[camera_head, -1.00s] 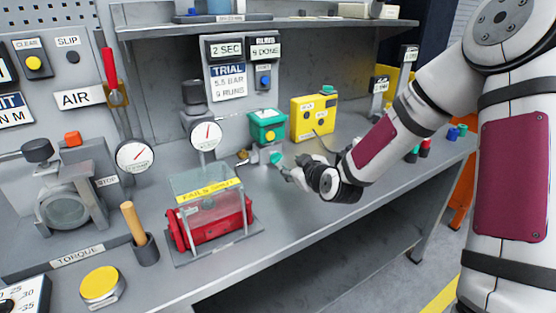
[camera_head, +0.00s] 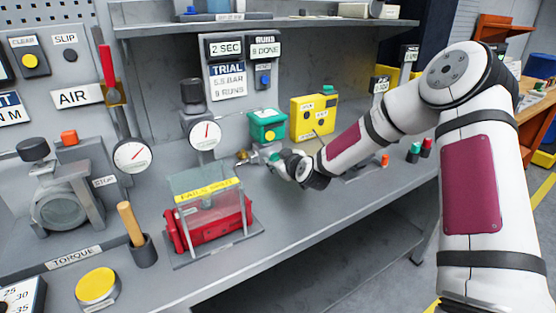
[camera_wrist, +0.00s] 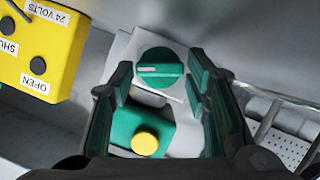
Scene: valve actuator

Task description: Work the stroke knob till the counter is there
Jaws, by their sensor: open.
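The green round knob (camera_wrist: 160,62) with a white pointer line shows in the wrist view, on a pale mount. My gripper (camera_wrist: 158,84) is open, its two fingers on either side of the knob in the picture; I cannot tell whether they touch it. In the head view my gripper (camera_head: 274,160) is low over the bench and largely hides the knob. The counter sign (camera_head: 265,49) on the panel ends in "DONE"; its digit is too small to read surely.
A green box (camera_head: 267,126) with a yellow button stands just behind my gripper, and a yellow box (camera_head: 314,117) is to its right.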

